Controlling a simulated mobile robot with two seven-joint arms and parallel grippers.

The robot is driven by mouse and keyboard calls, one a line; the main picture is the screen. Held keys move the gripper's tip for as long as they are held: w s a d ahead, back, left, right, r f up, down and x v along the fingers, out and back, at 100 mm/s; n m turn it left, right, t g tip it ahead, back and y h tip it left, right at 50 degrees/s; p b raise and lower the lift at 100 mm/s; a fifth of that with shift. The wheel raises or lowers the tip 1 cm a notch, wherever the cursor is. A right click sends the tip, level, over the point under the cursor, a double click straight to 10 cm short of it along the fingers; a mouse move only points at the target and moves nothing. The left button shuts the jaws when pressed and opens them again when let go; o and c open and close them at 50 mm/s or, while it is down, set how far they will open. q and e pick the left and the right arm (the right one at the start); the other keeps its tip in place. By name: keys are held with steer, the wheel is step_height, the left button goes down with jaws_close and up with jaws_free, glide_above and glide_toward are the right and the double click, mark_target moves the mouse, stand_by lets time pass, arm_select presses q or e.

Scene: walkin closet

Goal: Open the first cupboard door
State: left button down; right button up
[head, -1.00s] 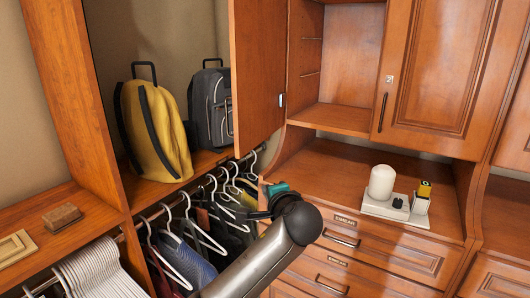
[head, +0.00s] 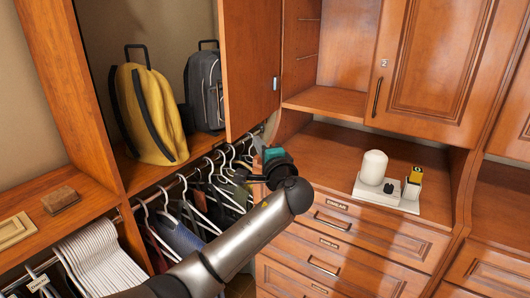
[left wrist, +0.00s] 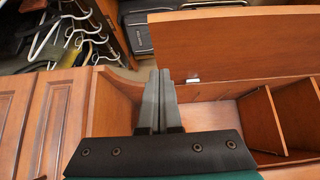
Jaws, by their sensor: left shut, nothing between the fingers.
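The first cupboard door (head: 250,65) stands swung open to the left of its cupboard (head: 345,55), whose inside and bottom shelf show. A small metal fitting shows near the door's edge. In the left wrist view the door (left wrist: 235,45) stretches across the upper right. My left gripper (head: 264,155) is just below the door's lower edge in the head view, apart from any handle. Its fingers (left wrist: 160,78) are shut together and empty in the left wrist view. The door's handle is hidden. My right gripper is not in view.
A closed door marked 2 (head: 430,65) with a dark handle is to the right. Below, a counter (head: 325,150) holds a white tray (head: 385,197) with a candle-like cylinder. Hangers (head: 190,200), a yellow backpack (head: 150,115) and a grey backpack (head: 205,90) are left.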

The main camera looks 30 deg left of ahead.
mark_target(238, 135)
arm_select(q)
steer(key=a, duration=0.4)
steer(key=shift+w+a+p, duration=0.15)
steer(key=shift+w+p, duration=0.05)
steer(key=shift+p, duration=0.2)
steer(key=shift+a, duration=0.15)
steer(key=shift+a+t, duration=0.3)
steer(key=shift+a, duration=0.25)
steer(key=a+m+t+h+p, duration=0.1)
steer(key=a+m+t+h, duration=0.1)
steer(key=a, duration=0.6)
steer(key=shift+s+h, duration=0.15)
steer(key=shift+h, duration=0.25)
